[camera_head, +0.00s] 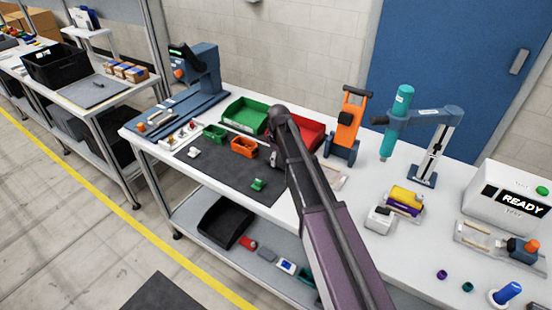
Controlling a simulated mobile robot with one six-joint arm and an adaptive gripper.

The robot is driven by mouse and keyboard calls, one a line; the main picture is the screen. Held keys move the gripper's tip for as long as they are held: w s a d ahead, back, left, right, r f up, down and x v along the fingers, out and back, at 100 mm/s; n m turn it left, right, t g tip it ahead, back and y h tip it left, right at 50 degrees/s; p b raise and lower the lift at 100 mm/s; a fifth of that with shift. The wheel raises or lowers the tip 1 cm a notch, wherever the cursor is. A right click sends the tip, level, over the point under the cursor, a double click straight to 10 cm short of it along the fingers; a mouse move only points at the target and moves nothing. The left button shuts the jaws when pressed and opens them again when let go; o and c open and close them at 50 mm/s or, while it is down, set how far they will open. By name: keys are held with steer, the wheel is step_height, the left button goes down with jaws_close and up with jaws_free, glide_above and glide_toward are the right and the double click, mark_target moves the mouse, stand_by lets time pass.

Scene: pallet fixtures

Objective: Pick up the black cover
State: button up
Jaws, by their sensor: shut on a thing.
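My arm (318,195) reaches up from the bottom right over the white workbench (340,245). Its raised joint (281,118) is in front of the green and red bins. The arm's far end drops behind this joint, and I cannot make out my gripper or its fingers. I cannot pick out a black cover with certainty; it may be hidden behind the arm. A dark mat (225,168) lies on the bench, with a small green part (258,184) and a small white part (193,152) on it.
A blue-grey press (205,75) stands at the bench's left end. Green (245,112) and red (308,132) bins, an orange fixture (347,125), a teal-topped tool stand (437,140) and a READY box (510,200) line the back. A black tray (225,222) sits below.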

steer(key=shift+r+p, duration=0.7)
steer(key=shift+r, duration=0.2)
steer(key=s, duration=0.5)
steer(key=s+a+r+p, duration=0.1)
steer(key=s, duration=0.3)
steer(key=s+a+r+p, duration=0.1)
steer(key=s, duration=0.4)
steer(key=shift+s, duration=0.3)
steer(key=shift+s+a+r, duration=0.1)
steer(key=shift+s, duration=0.55)
steer(key=shift+s, duration=0.15)
